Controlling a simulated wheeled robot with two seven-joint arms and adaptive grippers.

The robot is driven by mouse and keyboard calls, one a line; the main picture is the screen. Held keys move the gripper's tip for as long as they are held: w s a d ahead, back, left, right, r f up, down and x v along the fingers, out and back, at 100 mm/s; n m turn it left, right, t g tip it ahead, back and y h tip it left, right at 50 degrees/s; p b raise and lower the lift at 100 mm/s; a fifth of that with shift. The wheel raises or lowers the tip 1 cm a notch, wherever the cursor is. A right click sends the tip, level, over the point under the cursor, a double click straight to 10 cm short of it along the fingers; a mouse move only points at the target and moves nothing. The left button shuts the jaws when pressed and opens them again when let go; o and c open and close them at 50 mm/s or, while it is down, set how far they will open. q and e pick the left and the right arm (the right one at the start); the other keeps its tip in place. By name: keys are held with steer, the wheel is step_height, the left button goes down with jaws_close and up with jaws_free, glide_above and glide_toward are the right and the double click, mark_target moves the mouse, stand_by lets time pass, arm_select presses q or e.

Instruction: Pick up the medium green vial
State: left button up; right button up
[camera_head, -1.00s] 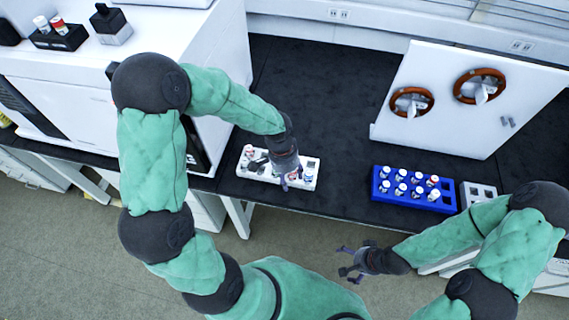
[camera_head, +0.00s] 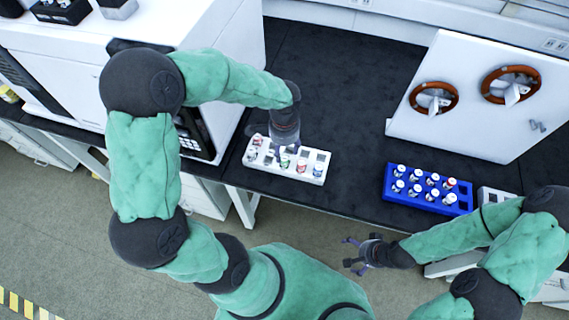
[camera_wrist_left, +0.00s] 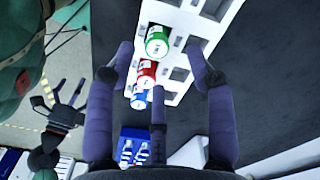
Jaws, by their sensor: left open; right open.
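A white rack (camera_head: 312,179) on the dark bench holds several capped vials. The green vial (camera_head: 284,161) stands upright in it, partly hidden below my left gripper (camera_head: 283,150). In the left wrist view the green-capped vial (camera_wrist_left: 158,42) lies ahead between the spread fingers of that gripper (camera_wrist_left: 158,62), which is open and empty. A red vial (camera_wrist_left: 147,72) and a blue vial (camera_wrist_left: 139,99) line up beside it, nearer the lower part of that view. I cannot tell whether any finger touches a vial. My right gripper (camera_head: 358,255) is open and empty, in front of the bench edge.
A blue rack (camera_head: 425,203) with several white-capped vials stands to the right, beside a smaller pale rack (camera_head: 490,196). A white panel (camera_head: 470,95) with two brown-ringed handles stands behind it. A large white instrument (camera_head: 225,60) stands left. The bench behind the white rack is clear.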

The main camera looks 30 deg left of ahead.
mark_target(285, 158)
arm_select(q)
step_height(285, 158, down, 5)
steer(key=shift+s+d+f+b, duration=0.1)
steer(key=shift+b, duration=1.05)
jaws_close()
